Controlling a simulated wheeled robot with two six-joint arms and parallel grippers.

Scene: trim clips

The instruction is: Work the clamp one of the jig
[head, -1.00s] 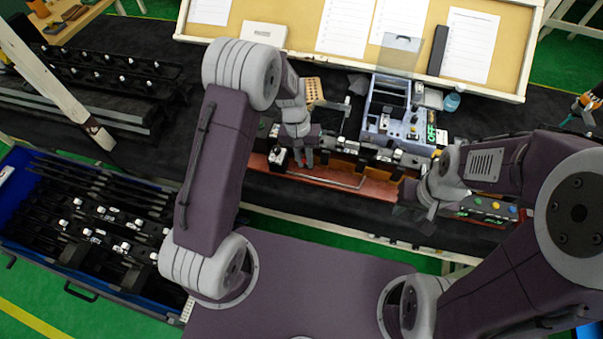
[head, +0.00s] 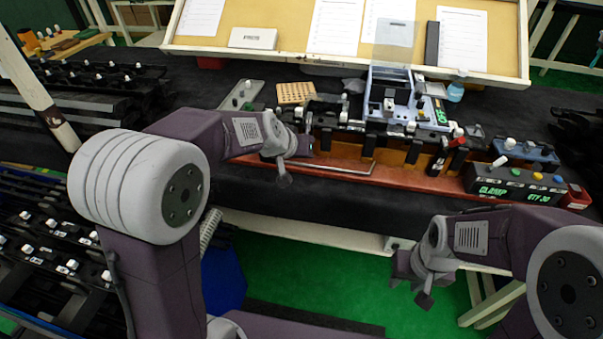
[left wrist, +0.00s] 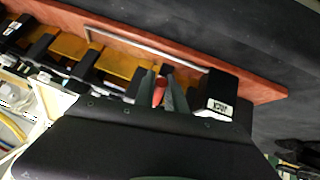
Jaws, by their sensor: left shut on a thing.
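The jig is a long orange-red base (head: 400,178) on the dark bench, with black clamps along it and a thin metal bar at its front. My left gripper (left wrist: 166,92) is shut on a red clamp handle (left wrist: 159,91), whose tip shows between the fingers in the left wrist view. A black block with a white label (left wrist: 218,101) stands beside them. In the head view my left wrist is at the jig's left end and its fingertips are mostly hidden. My right gripper (head: 402,266) is over the green floor, away from the jig; its jaw opening is unclear.
A grey-blue fixture (head: 390,100) stands behind the jig. A black box with green lettering (head: 515,186) and a blue switch box (head: 527,151) are at its right. A perforated tan block (head: 295,92) lies behind its left end.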

